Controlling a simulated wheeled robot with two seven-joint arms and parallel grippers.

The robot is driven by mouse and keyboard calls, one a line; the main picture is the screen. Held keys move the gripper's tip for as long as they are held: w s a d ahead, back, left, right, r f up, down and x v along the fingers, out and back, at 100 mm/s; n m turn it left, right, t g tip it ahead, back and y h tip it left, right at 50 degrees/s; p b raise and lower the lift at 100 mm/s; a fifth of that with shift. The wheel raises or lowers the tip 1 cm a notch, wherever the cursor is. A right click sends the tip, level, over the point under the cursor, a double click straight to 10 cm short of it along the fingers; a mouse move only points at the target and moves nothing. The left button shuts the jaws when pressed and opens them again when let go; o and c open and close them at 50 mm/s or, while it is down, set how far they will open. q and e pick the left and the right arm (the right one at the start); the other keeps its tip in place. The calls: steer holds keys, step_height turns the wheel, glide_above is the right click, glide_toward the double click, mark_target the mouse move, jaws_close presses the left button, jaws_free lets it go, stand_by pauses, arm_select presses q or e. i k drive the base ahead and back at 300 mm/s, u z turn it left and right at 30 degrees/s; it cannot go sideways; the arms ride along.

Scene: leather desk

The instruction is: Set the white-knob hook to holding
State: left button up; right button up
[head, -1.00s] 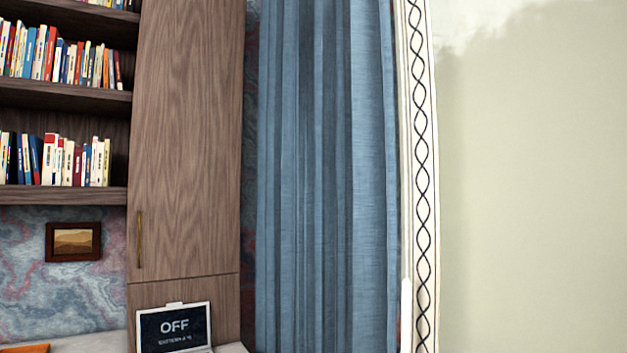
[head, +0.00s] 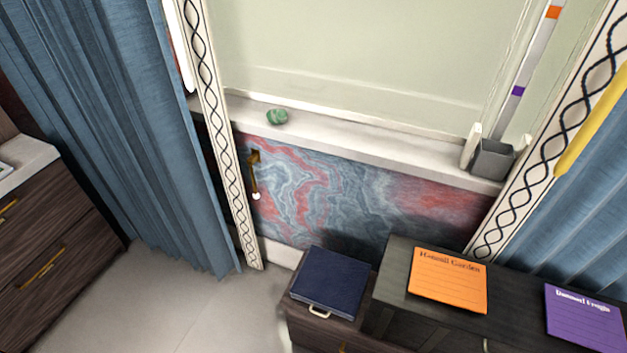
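A brass hook with a white knob (head: 255,180) is mounted on the marbled wall panel under the window sill, just right of the left patterned trim. Its upper end is fixed near the sill, and the arm hangs down with the white knob at the bottom. It is small in the head view, and I cannot tell whether it holds anything. Neither of my grippers is in view.
Below stand a dark blue box (head: 330,281) and a dark cabinet with an orange card (head: 448,280) and a purple card (head: 585,320). Floor (head: 190,310) is clear at lower left.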

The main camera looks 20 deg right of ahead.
mark_target(256, 195)
steer(key=z, duration=0.05)
steer(key=k, duration=0.7)
steer(key=u, duration=0.45)
steer(key=i, duration=0.65)
steer(key=u, duration=0.75)
steer(key=i, duration=1.35)
steer(key=z, duration=0.95)
steer(key=i, duration=0.55)
steer(key=z, duration=0.4)
